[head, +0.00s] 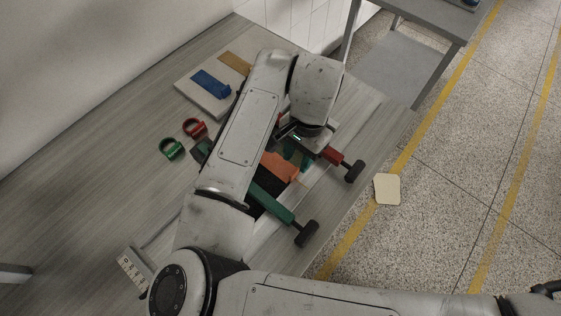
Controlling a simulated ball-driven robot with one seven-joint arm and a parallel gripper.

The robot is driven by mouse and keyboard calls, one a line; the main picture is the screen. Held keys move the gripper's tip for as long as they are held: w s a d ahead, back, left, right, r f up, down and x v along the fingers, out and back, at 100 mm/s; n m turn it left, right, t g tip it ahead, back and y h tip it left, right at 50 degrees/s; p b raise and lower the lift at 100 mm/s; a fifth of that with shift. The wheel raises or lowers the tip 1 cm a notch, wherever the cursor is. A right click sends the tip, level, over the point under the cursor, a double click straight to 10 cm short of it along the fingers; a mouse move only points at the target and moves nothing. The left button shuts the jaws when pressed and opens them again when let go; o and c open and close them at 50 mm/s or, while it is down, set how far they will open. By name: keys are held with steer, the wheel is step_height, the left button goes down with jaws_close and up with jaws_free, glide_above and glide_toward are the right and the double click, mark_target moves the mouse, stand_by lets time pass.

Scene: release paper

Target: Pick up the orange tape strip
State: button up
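An orange strip-like piece (280,167) lies below my wrist, between a green bar and a red-handled tool. My arm hides part of it. A pale board (190,90) at the back carries a blue strip (210,83) and an ochre strip (235,62); my arm covers the board's right side. My gripper (293,132) is under the wrist, just above and beyond the orange piece in the picture. Its fingers are mostly hidden, so I cannot tell whether they are open or touching anything.
A green ring (172,149) and a red ring (194,128) lie left of my arm. A green bar (272,203) and a red-handled tool (340,163), both with black knobs, stick out near the table's right edge. A pale square (387,189) lies on the floor.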

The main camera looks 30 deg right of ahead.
mark_target(295, 171)
steer(key=shift+s+a+f+p, duration=0.1)
steer(key=shift+a+f+p, duration=0.1)
steer(key=shift+f, duration=0.65)
steer(key=shift+s+a+f+p, duration=0.1)
steer(key=shift+f+p, duration=0.15)
steer(key=shift+f, duration=0.65)
steer(key=shift+s+a+f+p, duration=0.1)
steer(key=shift+a+f+p, duration=0.1)
steer(key=shift+f, duration=0.65)
steer(key=shift+c, duration=0.4)
jaws_close()
